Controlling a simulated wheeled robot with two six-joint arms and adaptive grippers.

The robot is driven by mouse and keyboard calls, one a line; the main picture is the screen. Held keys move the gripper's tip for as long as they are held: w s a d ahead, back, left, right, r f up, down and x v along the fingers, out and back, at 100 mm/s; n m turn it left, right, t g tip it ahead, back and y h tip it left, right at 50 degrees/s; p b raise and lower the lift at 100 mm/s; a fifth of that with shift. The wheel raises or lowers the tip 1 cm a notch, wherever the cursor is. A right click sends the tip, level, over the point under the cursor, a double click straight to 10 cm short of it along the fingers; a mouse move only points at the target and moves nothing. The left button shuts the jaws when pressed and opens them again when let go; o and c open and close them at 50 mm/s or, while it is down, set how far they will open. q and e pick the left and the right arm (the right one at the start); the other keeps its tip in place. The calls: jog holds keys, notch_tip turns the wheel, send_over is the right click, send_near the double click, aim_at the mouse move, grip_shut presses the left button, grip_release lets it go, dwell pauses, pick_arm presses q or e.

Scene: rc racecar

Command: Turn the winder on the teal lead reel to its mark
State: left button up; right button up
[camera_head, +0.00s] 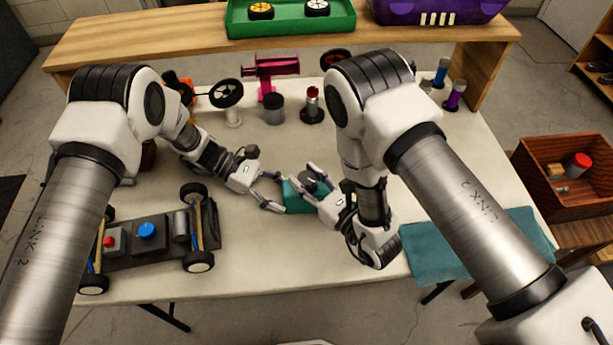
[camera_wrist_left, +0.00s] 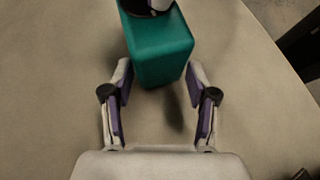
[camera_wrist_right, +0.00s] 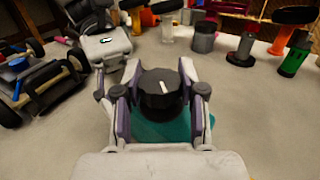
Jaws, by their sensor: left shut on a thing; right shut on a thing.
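The teal lead reel (camera_head: 298,200) is a teal block on the table's middle, between my grippers; it also shows in the left wrist view (camera_wrist_left: 160,55). My left gripper (camera_head: 272,190) is shut on its near end, with a finger on either side. The winder (camera_wrist_right: 160,92) is a round black knob on the reel's top with a white line on it. My right gripper (camera_wrist_right: 158,85) is shut on the winder, one finger on each side. In the head view the right gripper partly hides the reel and winder. I cannot make out the target mark.
A car chassis (camera_head: 155,240) stands at the table's left. A grey cylinder (camera_head: 273,109), a red-topped post (camera_head: 312,106) and a magenta stand (camera_head: 272,70) are at the back. A teal cloth (camera_head: 465,250) lies at the right edge. The front middle of the table is clear.

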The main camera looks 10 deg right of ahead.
jog(key=shift+f, duration=0.1)
jog(key=o, duration=1.2)
jog(key=shift+w, duration=0.1)
